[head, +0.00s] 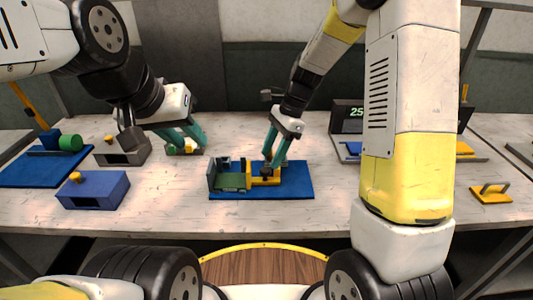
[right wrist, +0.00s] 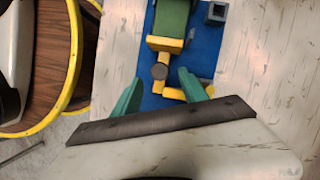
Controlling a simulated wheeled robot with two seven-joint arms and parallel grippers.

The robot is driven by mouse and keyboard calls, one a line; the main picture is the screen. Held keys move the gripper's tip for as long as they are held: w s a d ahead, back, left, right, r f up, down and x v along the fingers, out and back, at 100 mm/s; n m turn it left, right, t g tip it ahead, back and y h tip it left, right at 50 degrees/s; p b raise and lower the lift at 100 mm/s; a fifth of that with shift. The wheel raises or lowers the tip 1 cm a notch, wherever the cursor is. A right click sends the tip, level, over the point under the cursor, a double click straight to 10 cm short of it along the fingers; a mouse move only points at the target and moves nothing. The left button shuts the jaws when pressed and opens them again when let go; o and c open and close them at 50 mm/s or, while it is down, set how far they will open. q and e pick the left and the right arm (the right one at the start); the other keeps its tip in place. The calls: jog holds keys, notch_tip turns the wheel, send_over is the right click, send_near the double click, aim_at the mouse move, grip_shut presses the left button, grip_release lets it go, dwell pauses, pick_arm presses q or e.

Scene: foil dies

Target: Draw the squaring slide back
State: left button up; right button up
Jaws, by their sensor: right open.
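A blue block with a yellow knob (head: 93,190) and a grey block (head: 122,151) stand at the left. A blue plate with a green cylinder (head: 70,143) lies further left.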

aim_at(265, 169)
jog(key=shift+x, duration=2.15)
grip_shut()
